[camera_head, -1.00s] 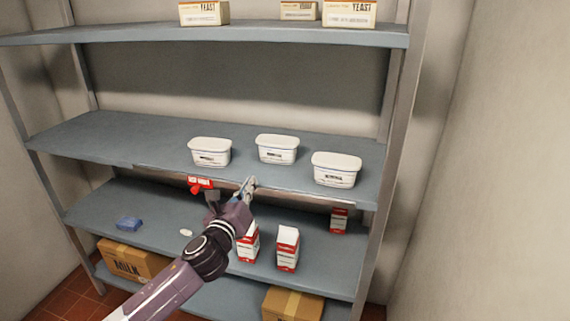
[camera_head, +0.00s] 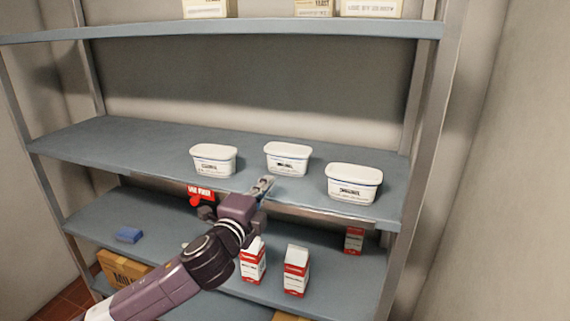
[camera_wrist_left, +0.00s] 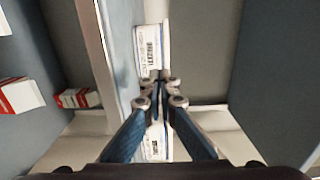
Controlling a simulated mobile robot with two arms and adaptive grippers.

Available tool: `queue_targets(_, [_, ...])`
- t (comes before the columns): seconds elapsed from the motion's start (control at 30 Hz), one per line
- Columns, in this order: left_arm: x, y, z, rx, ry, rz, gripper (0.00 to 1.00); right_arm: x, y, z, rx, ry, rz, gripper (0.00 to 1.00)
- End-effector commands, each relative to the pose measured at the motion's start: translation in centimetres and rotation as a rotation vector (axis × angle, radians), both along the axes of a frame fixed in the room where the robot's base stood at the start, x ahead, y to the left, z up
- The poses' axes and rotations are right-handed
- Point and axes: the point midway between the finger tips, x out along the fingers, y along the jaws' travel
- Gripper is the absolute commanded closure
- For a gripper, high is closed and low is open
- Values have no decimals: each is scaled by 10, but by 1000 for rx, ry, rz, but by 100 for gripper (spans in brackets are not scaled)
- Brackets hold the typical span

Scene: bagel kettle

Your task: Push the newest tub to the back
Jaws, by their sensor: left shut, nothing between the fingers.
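Three white lidded tubs stand upright on the middle shelf (camera_head: 110,150): a left tub (camera_head: 213,162), a middle tub (camera_head: 287,160) and a right tub (camera_head: 353,186) nearer the front edge. Their label text is too small to read, and nothing visible marks which is newest. My left gripper (camera_head: 264,184) is shut and empty at the shelf's front edge, just in front of the middle tub. In the left wrist view the shut fingertips (camera_wrist_left: 159,82) lie between one tub (camera_wrist_left: 153,45) and another tub (camera_wrist_left: 155,148) partly hidden by the fingers. My right gripper is out of view.
Yeast boxes (camera_head: 209,8) sit on the shelf above. The shelf behind the tubs is clear.

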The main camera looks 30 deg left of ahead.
Motion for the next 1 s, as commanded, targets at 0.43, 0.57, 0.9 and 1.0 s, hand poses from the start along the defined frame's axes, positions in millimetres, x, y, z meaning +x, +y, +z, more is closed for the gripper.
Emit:
queue_targets(0.43, [73,18,3,-1,-1,2,100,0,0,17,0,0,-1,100])
queue_targets(0.57, [90,22,2,1,-1,1,100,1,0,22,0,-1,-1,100])
queue_targets(0.9, [111,27,0,2,0,0,100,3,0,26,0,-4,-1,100])
queue_targets(1.0, [111,27,0,3,1,0,100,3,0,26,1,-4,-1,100])
